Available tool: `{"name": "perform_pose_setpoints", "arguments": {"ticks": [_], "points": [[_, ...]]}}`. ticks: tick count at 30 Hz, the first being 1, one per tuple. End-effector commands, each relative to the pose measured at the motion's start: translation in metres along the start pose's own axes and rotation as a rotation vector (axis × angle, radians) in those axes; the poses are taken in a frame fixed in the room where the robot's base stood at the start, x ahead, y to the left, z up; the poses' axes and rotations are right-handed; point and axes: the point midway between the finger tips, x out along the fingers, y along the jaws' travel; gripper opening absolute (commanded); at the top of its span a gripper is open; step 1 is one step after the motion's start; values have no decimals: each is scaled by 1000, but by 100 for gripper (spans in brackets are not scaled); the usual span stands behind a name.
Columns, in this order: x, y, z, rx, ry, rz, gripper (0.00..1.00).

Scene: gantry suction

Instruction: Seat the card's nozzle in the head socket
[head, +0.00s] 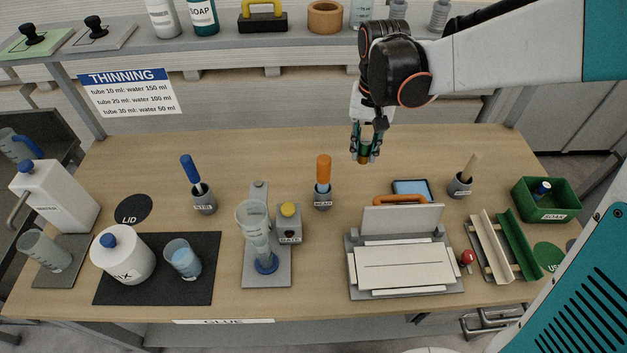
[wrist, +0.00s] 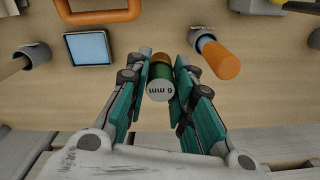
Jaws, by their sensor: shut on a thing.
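My gripper (head: 366,152) hangs above the back of the table, right of centre. It is shut on a small nozzle, which shows in the wrist view (wrist: 160,89) between the teal finger pads. The nozzle has a pale round end marked "6 mm", with a green and a brown-orange band beyond it. In the head view only its orange-brown tip (head: 363,160) shows, clear of the table. I cannot pick out a head socket or the card for certain. A blue-screened tablet (head: 411,188) lies below and right of my gripper.
An orange-handled tool (head: 323,169) stands in a grey cup, left of my gripper. A press-like fixture (head: 405,288) with an orange handle stands in front. A wooden-handled tool's cup (head: 459,189) and a green bin (head: 552,213) are at right. The table's back strip is clear.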

Motion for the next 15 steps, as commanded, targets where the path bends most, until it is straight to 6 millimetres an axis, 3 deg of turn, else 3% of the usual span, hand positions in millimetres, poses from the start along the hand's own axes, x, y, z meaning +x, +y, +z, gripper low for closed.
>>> {"name": "perform_pose_setpoints", "arguments": {"ticks": [6, 15], "points": [[56, -1, -1, -1, 0, 0, 0], [125, -1, -1, -1, 0, 0, 0]]}}
